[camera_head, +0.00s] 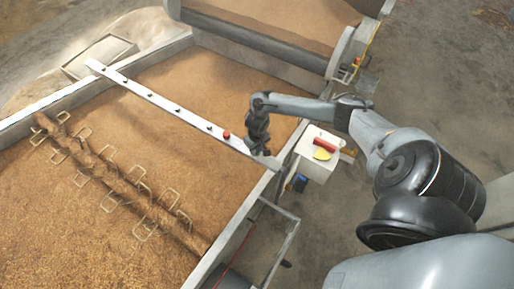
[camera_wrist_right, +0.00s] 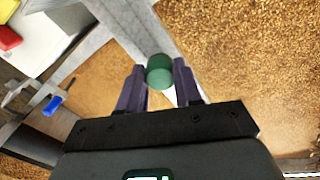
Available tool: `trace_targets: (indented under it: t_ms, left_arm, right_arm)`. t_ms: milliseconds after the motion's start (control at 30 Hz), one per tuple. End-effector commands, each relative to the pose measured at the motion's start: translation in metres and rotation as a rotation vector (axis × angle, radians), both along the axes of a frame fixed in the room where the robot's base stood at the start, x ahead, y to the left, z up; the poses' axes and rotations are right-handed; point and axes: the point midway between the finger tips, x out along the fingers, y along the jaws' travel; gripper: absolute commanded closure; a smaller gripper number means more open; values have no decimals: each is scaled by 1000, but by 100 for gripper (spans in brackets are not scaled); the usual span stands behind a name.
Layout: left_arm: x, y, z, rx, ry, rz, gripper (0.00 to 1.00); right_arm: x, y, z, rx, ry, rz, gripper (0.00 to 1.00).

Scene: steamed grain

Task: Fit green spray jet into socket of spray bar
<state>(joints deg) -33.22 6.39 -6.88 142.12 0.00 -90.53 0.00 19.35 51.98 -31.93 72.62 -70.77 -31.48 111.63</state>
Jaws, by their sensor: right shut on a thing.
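The spray bar (camera_head: 160,99) is a long pale beam lying across the grain bin, with several small dark sockets along its top and a red piece (camera_head: 226,134) on it near the right end. My right gripper (camera_head: 260,150) is over the right end of the bar. In the right wrist view my right gripper (camera_wrist_right: 161,84) is shut on the green spray jet (camera_wrist_right: 160,71), a dark green round piece between its purple fingers, with the pale bar (camera_wrist_right: 128,38) behind it. Whether the jet touches the bar cannot be told. The jet is hidden in the head view. My left gripper is not in view.
A white box (camera_head: 318,166) with a red and a yellow item on top stands right of the bin wall. A coiled agitator (camera_head: 110,175) lies in the grain at left. A metal frame (camera_head: 283,240) stands outside the bin's lower right edge.

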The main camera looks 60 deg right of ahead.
Motion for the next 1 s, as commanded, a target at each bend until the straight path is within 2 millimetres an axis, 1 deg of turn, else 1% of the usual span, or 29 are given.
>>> trace_targets:
  t_ms: [100, 133, 300, 333, 667, 767, 833, 1000]
  left_arm:
    - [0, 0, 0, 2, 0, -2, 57]
    - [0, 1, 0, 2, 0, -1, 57]
    - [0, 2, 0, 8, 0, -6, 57]
    - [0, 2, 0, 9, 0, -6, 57]
    - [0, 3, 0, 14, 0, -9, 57]
    - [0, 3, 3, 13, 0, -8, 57]
    - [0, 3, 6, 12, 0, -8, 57]
    - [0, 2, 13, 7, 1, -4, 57]
  right_arm:
    - [0, 0, 0, 0, 0, 0, 96]
    - [0, 0, 0, 0, 0, 0, 65]
    - [0, 0, 0, 0, 0, 0, 39]
    - [0, 0, 0, 0, 0, 0, 36]
    - [0, 0, 3, 0, -1, 0, 36]
    - [1, 0, 10, 0, -1, 1, 36]
    - [1, 0, 19, 0, -2, 1, 36]
    - [1, -1, 48, -1, -3, 2, 36]
